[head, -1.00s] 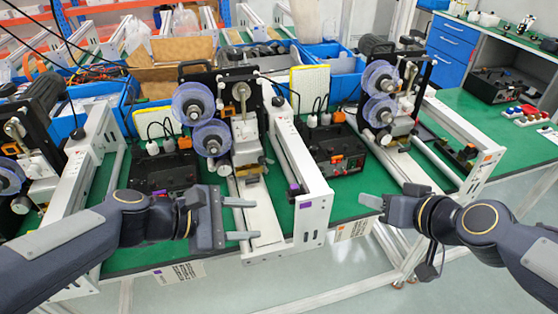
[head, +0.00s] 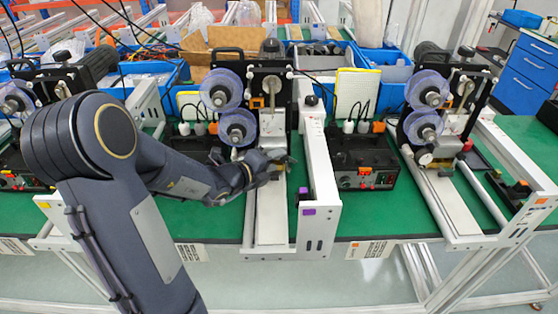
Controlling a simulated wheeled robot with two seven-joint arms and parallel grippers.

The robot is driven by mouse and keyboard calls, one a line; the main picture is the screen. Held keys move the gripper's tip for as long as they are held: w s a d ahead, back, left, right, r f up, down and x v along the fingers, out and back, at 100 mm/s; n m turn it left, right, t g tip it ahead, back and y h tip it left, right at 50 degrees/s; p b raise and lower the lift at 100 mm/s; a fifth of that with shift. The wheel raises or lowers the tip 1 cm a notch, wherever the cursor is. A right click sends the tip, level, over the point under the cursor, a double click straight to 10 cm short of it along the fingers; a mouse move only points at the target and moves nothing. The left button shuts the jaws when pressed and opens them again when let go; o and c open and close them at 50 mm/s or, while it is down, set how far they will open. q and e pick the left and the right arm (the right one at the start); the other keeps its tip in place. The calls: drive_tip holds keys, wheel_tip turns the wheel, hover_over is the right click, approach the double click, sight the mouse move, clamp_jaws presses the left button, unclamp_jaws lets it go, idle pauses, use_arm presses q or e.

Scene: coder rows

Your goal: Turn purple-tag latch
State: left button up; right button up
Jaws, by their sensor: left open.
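The purple-tag machine stands in the middle of the head view. Its purple tag (head: 308,211) is on the front end of the white side rail. Its black upright plate carries two clear blue-tinted reels (head: 221,90) and a silver block (head: 272,124) with a small brass-coloured part (head: 271,86) above it. I cannot tell for sure which part is the latch. My left gripper (head: 287,167) is open at the silver block's lower end, above the pale track. The wrist hides part of this area, and contact cannot be told. My right gripper is out of view.
A similar machine with an orange tag (head: 545,200) stands at the right, and another at the left, partly behind my arm. A black control box (head: 362,165) sits right of the white rail (head: 318,165). Blue bins (head: 385,68) stand behind. Green table shows between machines.

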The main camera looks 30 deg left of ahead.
use_arm(q)
drive_tip(key=shift+x, duration=1.05)
drive_tip(key=shift+c, duration=0.2)
clamp_jaws()
